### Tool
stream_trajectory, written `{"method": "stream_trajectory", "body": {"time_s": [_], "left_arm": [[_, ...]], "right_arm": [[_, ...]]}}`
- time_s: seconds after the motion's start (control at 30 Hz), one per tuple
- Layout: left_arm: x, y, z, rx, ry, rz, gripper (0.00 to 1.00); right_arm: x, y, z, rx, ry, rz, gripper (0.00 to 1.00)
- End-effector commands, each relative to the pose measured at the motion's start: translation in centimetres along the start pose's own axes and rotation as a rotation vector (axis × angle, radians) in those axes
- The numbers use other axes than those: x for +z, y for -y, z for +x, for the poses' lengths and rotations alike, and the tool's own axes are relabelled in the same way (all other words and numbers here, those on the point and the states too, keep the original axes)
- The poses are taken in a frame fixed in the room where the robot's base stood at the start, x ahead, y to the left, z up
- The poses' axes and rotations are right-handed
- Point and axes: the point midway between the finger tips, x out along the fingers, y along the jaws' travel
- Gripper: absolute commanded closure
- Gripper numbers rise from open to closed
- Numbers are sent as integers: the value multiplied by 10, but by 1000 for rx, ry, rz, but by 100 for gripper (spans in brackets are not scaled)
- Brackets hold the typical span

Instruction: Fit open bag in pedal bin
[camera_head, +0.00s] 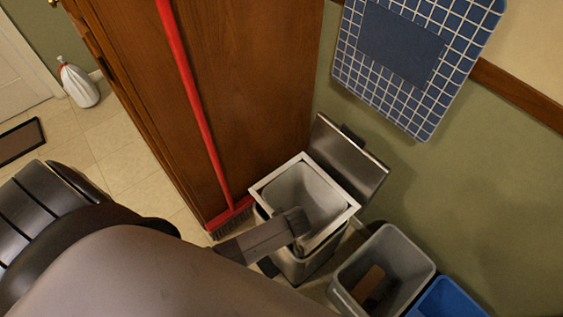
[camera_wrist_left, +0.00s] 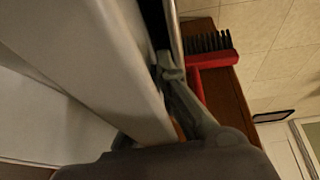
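The pedal bin (camera_head: 307,265) stands against the wall with its metal lid (camera_head: 347,160) raised. The open bag (camera_head: 275,178), with a pale square rim and a grey inside, sits in the bin's mouth; its rim stands a little above the bin's edge. My left gripper (camera_head: 290,228) straddles the bag's near rim, one finger inside it. In the left wrist view one finger (camera_wrist_left: 172,78) presses on the outside of the pale bag wall (camera_wrist_left: 125,70); the other finger is hidden behind it. How deep the bag reaches is hidden. My right gripper is not in view.
A red broom (camera_head: 200,100) leans on the wooden cabinet (camera_head: 265,80) left of the bin. A grey open bin (camera_head: 410,255) holding something brown and a blue bin (camera_head: 450,300) stand close on the right.

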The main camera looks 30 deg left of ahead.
Motion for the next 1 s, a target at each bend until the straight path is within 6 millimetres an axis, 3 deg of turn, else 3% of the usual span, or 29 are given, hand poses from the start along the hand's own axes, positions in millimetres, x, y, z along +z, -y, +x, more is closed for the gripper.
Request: {"method": "stream_trajectory", "body": {"time_s": [0.33,0.73,1.0], "left_arm": [[-1,0,3,1,0,1,100],[-1,0,3,1,0,1,72],[-1,0,2,1,0,1,72]], "right_arm": [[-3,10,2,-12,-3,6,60],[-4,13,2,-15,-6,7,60],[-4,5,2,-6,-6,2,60]]}}
